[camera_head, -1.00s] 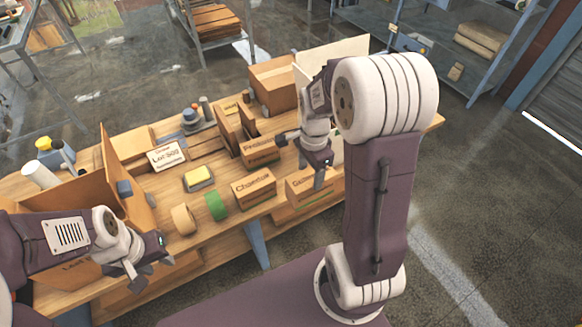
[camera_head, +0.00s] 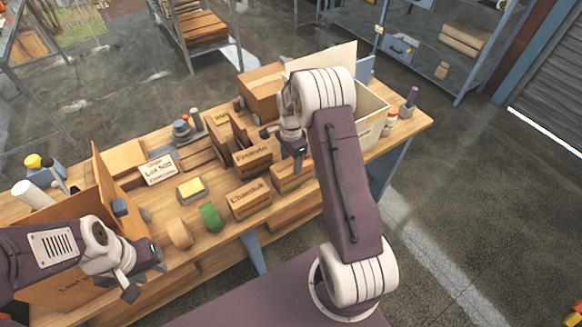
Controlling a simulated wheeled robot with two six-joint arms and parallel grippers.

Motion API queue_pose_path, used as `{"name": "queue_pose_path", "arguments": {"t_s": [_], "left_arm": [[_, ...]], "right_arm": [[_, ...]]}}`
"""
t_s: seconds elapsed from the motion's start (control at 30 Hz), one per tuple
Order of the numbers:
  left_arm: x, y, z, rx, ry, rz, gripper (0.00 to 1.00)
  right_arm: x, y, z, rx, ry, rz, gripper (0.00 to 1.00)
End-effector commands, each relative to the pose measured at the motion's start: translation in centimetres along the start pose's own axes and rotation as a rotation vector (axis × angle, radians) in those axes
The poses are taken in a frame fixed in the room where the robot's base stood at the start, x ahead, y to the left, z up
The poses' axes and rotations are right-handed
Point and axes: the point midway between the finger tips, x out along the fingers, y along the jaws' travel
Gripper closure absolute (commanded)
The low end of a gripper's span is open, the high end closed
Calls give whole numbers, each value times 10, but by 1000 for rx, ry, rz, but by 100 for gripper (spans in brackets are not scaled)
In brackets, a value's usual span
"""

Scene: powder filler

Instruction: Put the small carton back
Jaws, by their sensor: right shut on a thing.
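A small brown carton (camera_head: 290,180) with a green stripe low on its side is at the right end of a row of cartons on the wooden workbench. My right gripper (camera_head: 299,166) points down at its top and is shut on it; the fingers partly cover it, and I cannot tell if its base touches the bench. Similar labelled cartons stand close by: one in front to the left (camera_head: 248,200) and one behind to the left (camera_head: 252,159). My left gripper (camera_head: 146,284) is empty, with its fingers apart, at the bench's front left.
A yellow-topped block (camera_head: 192,189), a tan roll (camera_head: 179,233) and a green roll (camera_head: 211,217) lie left of the cartons. A larger carton (camera_head: 262,90) stands behind, and a pale bin (camera_head: 372,117) stands to the right. An upright brown panel (camera_head: 112,195) is near my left arm.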

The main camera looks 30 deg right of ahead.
Motion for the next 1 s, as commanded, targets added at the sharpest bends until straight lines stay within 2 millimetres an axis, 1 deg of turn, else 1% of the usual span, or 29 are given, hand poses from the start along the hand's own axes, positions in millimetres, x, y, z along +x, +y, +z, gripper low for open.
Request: {"name": "queue_pose_path", "arguments": {"t_s": [0.07, 0.2, 0.3, 0.53, 0.67, 0.7, 0.73, 0.77, 1.0], "left_arm": [[-2, 0, 0, 0, 0, 0, 64], [-8, 0, -1, 0, 0, 0, 64], [-9, 0, -1, 0, 0, 0, 64], [-8, 0, -1, 0, 0, 0, 64], [-5, 0, 0, 0, 0, 0, 64], [-6, 0, 0, 0, 0, 0, 64], [-6, 0, 0, 0, 0, 0, 64], [-6, 0, 0, 0, 0, 0, 64], [-6, 0, -1, 0, 0, 0, 64]], "right_arm": [[4, 0, 0, 0, -1, 2, 100], [28, 1, 0, 0, -1, 4, 100], [38, 1, 0, 0, -1, 2, 100], [40, 0, 0, 0, 0, -1, 100], [44, 0, 0, 0, 0, -1, 100], [44, 1, 0, 0, 0, 0, 33], [43, 1, 0, 0, 0, 0, 25], [43, 1, 0, 0, 0, 0, 19], [43, 1, 0, 0, 0, 0, 19]]}}
